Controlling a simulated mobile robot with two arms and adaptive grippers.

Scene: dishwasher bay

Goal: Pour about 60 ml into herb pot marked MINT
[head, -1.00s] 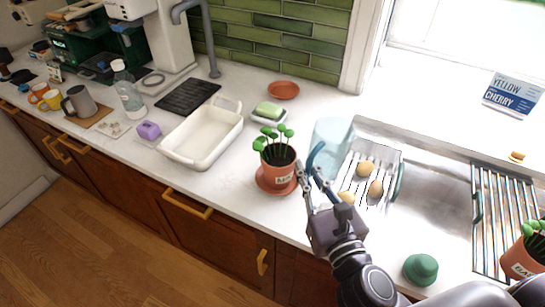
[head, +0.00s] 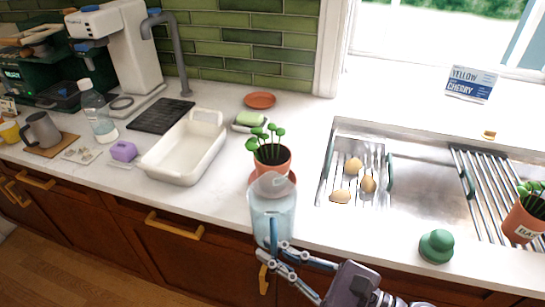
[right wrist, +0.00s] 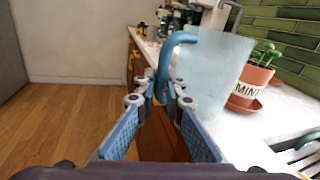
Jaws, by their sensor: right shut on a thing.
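The terracotta herb pot (head: 272,165) with round green leaves stands upright at the middle of the counter. Its MINT label (right wrist: 247,90) reads clearly in the right wrist view, where a terracotta saucer (right wrist: 243,106) shows under it. My right gripper (head: 270,252) is shut on the blue handle (right wrist: 178,42) of a translucent pale-blue jug (head: 272,208). The jug is held roughly upright in front of the pot at the counter's front edge, hiding the pot's lower part in the head view. The liquid level in the jug cannot be told. My left gripper is not in view.
A second herb pot (head: 524,218) stands far right by the sink's ribbed rack. The sink drainer (head: 336,178) holds several tan round items. A green dome-shaped thing (head: 436,246) sits on the front counter. A white basin (head: 186,148) stands left, with bare counter between it and the pot.

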